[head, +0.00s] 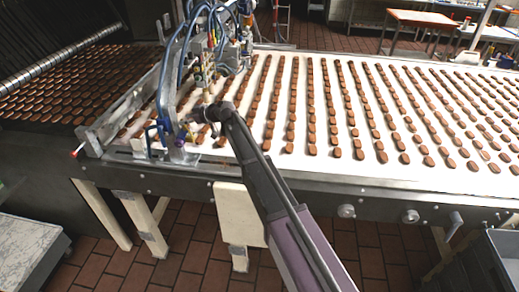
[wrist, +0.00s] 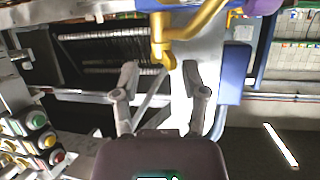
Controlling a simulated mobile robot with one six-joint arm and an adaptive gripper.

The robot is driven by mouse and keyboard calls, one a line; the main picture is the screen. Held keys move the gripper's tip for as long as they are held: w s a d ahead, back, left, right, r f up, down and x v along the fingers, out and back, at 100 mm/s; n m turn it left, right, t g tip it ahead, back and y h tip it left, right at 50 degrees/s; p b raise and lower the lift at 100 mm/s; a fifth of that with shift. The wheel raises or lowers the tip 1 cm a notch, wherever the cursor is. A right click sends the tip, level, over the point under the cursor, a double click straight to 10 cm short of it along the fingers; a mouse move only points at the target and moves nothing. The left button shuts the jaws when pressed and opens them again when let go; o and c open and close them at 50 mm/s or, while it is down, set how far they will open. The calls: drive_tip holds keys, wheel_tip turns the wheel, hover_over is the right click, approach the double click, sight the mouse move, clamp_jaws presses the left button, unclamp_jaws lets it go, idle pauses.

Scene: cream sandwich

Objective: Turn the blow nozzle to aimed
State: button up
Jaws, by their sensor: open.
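A brass-coloured bent pipe, which looks like the blow nozzle (wrist: 180,48), hangs at the top middle of the wrist view. Its short lower end points down between the tips of my gripper (wrist: 163,75). The fingers are spread wide on either side, and I see no contact with the pipe. In the head view my gripper (head: 192,117) is at the left end of the white belt, among the hoses and fittings. The nozzle cannot be told apart clearly there.
Rows of brown biscuits (head: 310,105) cover the white belt (head: 285,165). Blue hoses (head: 183,50) and fittings crowd around my gripper. In the wrist view a blue block (wrist: 235,75) stands right of the fingers, and coloured buttons (wrist: 35,121) are at the lower left.

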drive_tip(key=n+g, duration=0.3)
drive_tip(key=w+n+g, duration=0.1)
drive_tip(key=n+g, duration=0.2)
drive_tip(key=g, duration=0.1)
drive_tip(key=shift+a, duration=0.15)
drive_tip(key=w+d+r+n+g+h+p, duration=0.3)
drive_tip(key=w+d+r+n+g+p, duration=0.25)
drive_tip(key=w+d, duration=0.4)
drive_tip(key=s+d+f+m+t+h+b, duration=0.1)
drive_tip(key=s+d+f+m+t+b, duration=0.1)
drive_tip(key=s+d+f+m, duration=0.4)
drive_tip(key=s+d+f+m+t+h+b, duration=0.2)
drive_tip(key=s+d+f+m+t+b, duration=0.1)
drive_tip(key=s+d+f+m, duration=0.4)
drive_tip(key=shift+s+d+f+b, duration=0.35)
drive_tip(key=shift+s+d+b, duration=0.25)
drive_tip(key=shift+s+d, duration=2)
drive_tip(key=shift+w+d+t, duration=0.25)
drive_tip(key=shift+w+d, duration=0.4)
drive_tip(key=shift+w, duration=0.05)
